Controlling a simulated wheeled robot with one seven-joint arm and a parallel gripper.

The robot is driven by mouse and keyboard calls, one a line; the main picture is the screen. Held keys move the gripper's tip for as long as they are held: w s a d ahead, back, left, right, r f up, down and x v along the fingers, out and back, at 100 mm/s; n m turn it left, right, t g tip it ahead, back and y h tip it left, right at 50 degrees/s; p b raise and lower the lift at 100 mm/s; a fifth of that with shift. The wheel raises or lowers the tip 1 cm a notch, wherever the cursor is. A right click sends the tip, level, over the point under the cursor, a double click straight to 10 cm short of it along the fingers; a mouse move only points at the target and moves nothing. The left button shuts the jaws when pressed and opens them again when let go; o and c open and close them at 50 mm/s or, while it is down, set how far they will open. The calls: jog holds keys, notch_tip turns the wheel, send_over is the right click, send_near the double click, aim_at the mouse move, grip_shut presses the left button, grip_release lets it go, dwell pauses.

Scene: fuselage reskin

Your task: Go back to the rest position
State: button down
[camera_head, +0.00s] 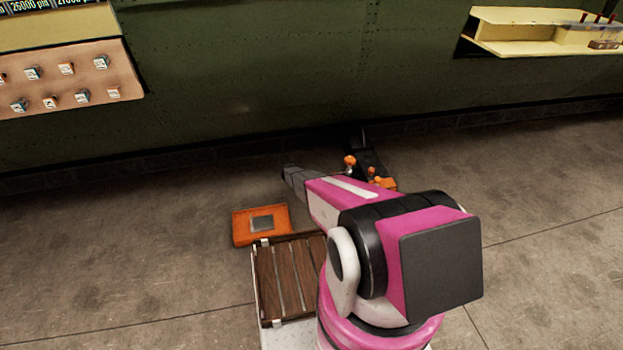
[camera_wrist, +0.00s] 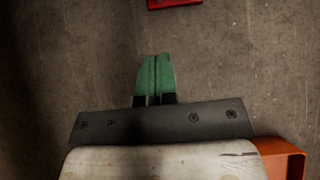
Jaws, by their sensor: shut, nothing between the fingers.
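My gripper (camera_wrist: 155,80) shows in the wrist view as two green fingertips lying side by side with only a thin seam between them. It is shut and empty, above bare grey floor. In the head view my pink and black arm reaches forward from the lower middle toward the green wall. The fingertips cannot be made out there.
An orange box (camera_head: 262,223) with a grey panel lies left of my arm. A green wall (camera_head: 250,70) stands ahead, with a switch panel (camera_head: 75,78) at left and a yellow shelf (camera_head: 530,45) at right. Floor is clear at both sides. A red object (camera_wrist: 173,3) shows at the wrist view's top.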

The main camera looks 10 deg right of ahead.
jog(key=s+a+r+m+y, duration=0.2)
jog(key=s+r+m, duration=0.4)
jog(key=s+r, duration=0.5)
jog(key=s+a+r+m+y, duration=0.3)
jog(key=s+r+m, duration=0.3)
jog(key=s+r, duration=0.6)
jog(key=s+a+r+m+y, duration=0.3)
jog(key=s+r+m, duration=0.3)
jog(key=s+r, duration=0.6)
notch_tip(320, 180, up, 8)
jog(key=shift+f+y, duration=0.1)
jog(key=shift+y, duration=0.4)
